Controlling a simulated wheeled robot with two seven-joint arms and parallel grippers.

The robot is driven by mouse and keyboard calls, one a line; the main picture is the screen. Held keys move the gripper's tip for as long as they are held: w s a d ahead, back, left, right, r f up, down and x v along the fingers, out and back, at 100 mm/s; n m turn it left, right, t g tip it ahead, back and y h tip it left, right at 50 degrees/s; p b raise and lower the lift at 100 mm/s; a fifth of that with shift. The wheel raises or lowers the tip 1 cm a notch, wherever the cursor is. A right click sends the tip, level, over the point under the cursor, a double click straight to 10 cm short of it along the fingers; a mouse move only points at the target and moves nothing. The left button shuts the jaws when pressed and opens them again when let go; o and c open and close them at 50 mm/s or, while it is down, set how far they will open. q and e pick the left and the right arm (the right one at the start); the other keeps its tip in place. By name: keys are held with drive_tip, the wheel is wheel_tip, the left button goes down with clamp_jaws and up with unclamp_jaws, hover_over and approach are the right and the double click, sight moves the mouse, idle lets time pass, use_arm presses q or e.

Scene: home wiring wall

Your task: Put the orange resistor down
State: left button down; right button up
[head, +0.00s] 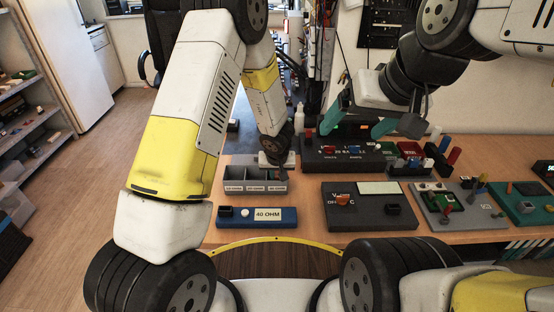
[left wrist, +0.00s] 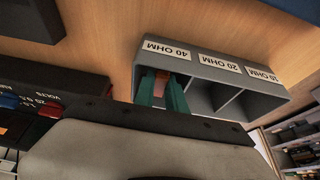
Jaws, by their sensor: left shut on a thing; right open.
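The orange resistor (left wrist: 161,82) shows only partly, between the teal fingertips of my left gripper (left wrist: 163,92) in the left wrist view. The gripper is shut on it. The fingers are at the compartment labelled 40 OHM of the grey three-compartment tray (left wrist: 217,72); I cannot tell whether the resistor touches its floor. In the head view my left gripper (head: 275,163) is over the right end of the tray (head: 237,186), and the resistor cannot be made out. The other two compartments look empty. My right gripper (head: 358,125) is open and empty, raised above the back of the table.
A blue 40 OHM block (head: 235,217) lies in front of the tray. A dark meter box (head: 350,218) stands to the right. A black power supply (head: 318,158) stands behind, near the left gripper. Circuit boards (head: 447,205) fill the right side.

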use_arm(q)
drive_tip(key=shift+f, duration=0.25)
drive_tip(key=c, duration=1.6)
unclamp_jaws()
drive_tip(key=shift+c, duration=0.2)
